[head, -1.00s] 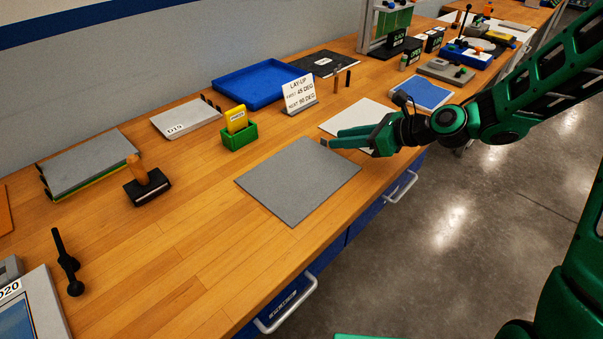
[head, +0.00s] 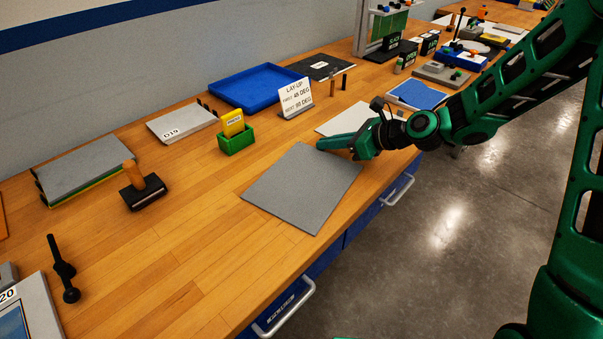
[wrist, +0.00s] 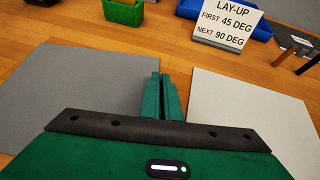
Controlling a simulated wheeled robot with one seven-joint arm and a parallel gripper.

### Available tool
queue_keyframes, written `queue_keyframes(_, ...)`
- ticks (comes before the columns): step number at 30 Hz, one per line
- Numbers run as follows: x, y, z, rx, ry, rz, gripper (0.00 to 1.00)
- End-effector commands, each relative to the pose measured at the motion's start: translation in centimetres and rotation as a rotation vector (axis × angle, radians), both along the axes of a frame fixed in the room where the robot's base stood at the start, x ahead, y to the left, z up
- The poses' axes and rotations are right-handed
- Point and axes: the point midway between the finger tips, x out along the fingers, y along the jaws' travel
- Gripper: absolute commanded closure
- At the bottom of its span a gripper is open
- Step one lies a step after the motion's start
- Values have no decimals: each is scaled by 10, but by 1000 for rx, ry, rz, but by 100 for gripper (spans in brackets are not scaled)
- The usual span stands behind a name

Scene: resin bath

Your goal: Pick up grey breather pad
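The grey breather pad (head: 303,190) is a square flat sheet lying near the bench's front edge, and it fills the left of the wrist view (wrist: 80,95). My gripper (head: 325,144) is low at the pad's upper right edge in the head view. In the wrist view its two green fingers (wrist: 163,95) are close together with a thin dark gap, beside the pad's right edge. The fingers and palm hide part of that edge. I cannot see any of the pad between the fingers.
A pale sheet (head: 345,119) lies just right of my gripper. The lay-up sign (head: 296,97), green box (head: 235,140) and blue tray (head: 255,88) stand behind the pad. A black-based wooden-handled tool (head: 143,192) stands left.

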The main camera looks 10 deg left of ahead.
Motion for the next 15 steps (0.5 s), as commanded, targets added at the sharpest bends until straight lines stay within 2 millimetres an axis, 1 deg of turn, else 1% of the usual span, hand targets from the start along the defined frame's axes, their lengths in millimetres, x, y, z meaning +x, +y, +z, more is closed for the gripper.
queue_keyframes(8,0,0,5,0,-1,0,100)
queue_keyframes(11,0,0,13,0,-2,1,100)
queue_keyframes(14,0,0,26,0,-4,0,100)
queue_keyframes(15,0,0,34,-1,-6,1,100)
